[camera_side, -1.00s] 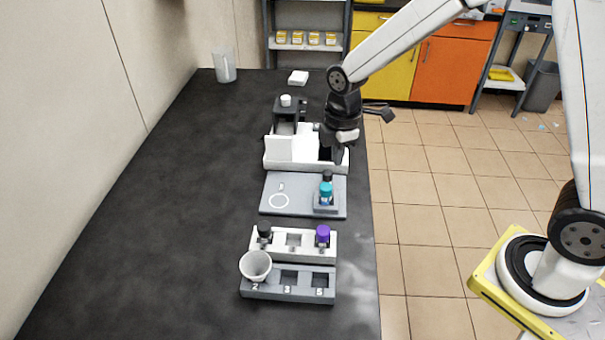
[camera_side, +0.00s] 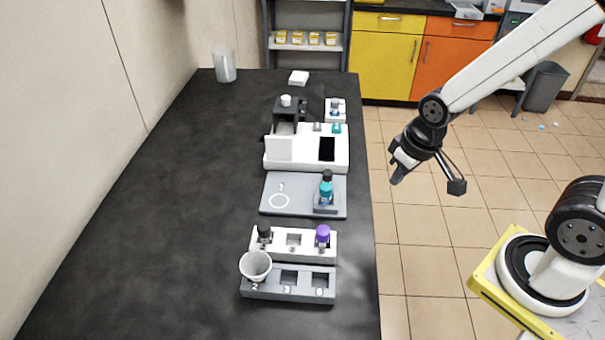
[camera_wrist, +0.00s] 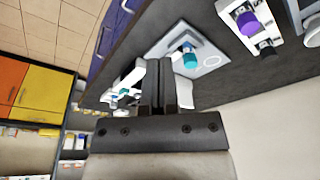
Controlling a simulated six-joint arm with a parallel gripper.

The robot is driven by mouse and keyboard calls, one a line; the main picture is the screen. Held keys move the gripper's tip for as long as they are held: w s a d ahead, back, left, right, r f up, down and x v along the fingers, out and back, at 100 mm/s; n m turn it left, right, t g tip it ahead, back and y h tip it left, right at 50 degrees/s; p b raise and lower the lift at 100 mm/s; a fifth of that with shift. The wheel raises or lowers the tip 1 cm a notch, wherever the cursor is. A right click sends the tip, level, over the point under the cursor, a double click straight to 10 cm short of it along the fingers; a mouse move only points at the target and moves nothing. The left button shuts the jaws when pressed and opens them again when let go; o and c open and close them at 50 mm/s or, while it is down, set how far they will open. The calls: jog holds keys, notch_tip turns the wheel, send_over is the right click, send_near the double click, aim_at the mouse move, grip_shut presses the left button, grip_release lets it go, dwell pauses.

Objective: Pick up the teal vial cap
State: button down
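A teal cap (camera_side: 326,188) shows on the small holder at the right side of the grey plate (camera_side: 290,208), with a dark part just behind it. The teal cap also shows in the wrist view (camera_wrist: 190,60). A second, smaller teal piece (camera_side: 337,128) is at the back edge of the white device. My gripper (camera_side: 398,176) hangs over the floor to the right of the bench, apart from the teal cap. In the wrist view my gripper's dark fingers (camera_wrist: 167,85) are close together with nothing seen held; any gap between them is unclear.
A white rack (camera_side: 268,250) holds a black-capped vial (camera_side: 264,231) and a purple-capped vial (camera_side: 323,234). In front, a grey numbered rack (camera_side: 290,296) has a white cup (camera_side: 256,265) at its left. The white device (camera_side: 305,160) stands behind the plate. The bench's left side is clear.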

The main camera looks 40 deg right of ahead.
jog(key=shift+c, duration=1.1)
grip_release()
jog(key=m+g, duration=0.2)
jog(key=m, duration=1.3)
send_over(326, 186)
jog(key=shift+s+d+f, duration=0.15)
jog(key=shift+s+f, duration=0.05)
jog(key=shift+f, duration=0.25)
jog(key=shift+s+d+f, duration=0.15)
jog(key=shift+s+f, duration=0.05)
jog(key=shift+f, duration=0.2)
jog(key=shift+w+a+f+m+g, duration=0.15)
jog(key=shift+w+a+m+g, duration=0.15)
jog(key=shift+w+m, duration=0.5)
jog(key=shift+s+f, duration=0.25)
jog(key=shift+f, duration=1.7)
jog(key=shift+s+f, duration=0.2)
jog(key=shift+f, duration=1.75)
